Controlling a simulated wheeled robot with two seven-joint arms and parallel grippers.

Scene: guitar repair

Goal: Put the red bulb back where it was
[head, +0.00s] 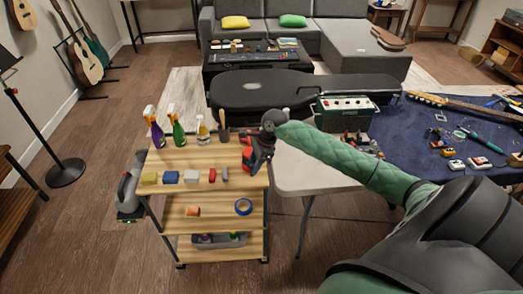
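My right gripper (258,152) is over the right end of the wooden cart's top shelf (190,157), pointing down at the end of my green arm. Red surfaces show at its fingers. The one on their left (248,155) may be the red bulb, but it is small and partly hidden by the dark gripper. I cannot tell whether the fingers are closed on it or whether it touches the shelf. A small red piece (211,175) lies on the shelf's front edge, apart from the gripper.
Spray bottles (178,133), a clear bottle (202,130) and a brush (223,134) stand along the shelf's back. A yellow block (149,178) and a blue block (170,177) are in front. A white table (305,178) stands close right.

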